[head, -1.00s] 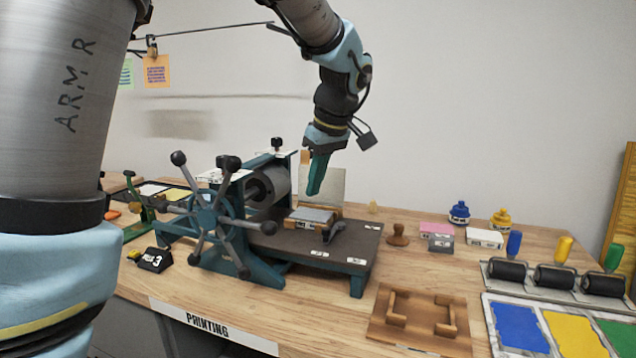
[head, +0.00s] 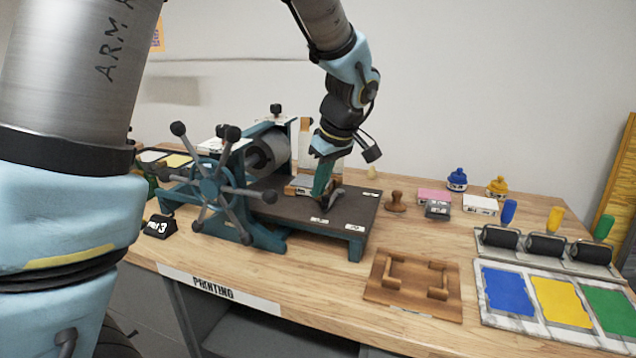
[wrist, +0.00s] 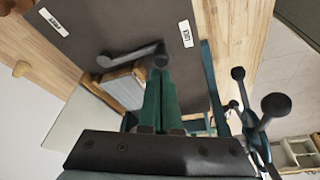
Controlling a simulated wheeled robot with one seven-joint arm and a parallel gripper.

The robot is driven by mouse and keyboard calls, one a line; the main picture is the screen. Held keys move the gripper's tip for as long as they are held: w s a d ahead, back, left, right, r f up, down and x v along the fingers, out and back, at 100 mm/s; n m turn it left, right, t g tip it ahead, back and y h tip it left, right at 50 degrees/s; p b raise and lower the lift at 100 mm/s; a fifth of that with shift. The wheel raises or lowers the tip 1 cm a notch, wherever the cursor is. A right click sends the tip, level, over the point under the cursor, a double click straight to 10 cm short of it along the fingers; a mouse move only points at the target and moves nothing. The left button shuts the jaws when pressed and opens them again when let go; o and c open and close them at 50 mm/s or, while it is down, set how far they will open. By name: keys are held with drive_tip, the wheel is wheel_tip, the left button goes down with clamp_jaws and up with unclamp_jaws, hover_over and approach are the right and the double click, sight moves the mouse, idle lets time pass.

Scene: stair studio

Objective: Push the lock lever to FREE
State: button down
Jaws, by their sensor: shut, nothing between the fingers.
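The lock lever (wrist: 130,55) is a dark grey arm on the dark press bed (wrist: 125,20), beside a wood-framed block (wrist: 122,88). In the wrist view a LOCK label (wrist: 186,33) lies right of the lever and a second label (wrist: 52,20), too small to read surely, lies to the left. My gripper (wrist: 158,74) is shut and empty, its green fingertips close to the lever's right end. I cannot tell whether they touch. In the head view my gripper (head: 319,190) points down beside the lever (head: 331,200) and partly hides it.
The press's spoked wheel (head: 215,186) and roller (head: 268,150) stand left of my gripper. A wooden jig (head: 412,285), a stamp (head: 396,200) and ink rollers (head: 545,245) lie to the right.

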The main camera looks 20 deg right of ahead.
drive_tip(key=shift+s+d, duration=0.1)
drive_tip(key=shift+s+d+n, duration=0.1)
drive_tip(key=shift+s+n, duration=0.05)
drive_tip(key=shift+n, duration=0.25)
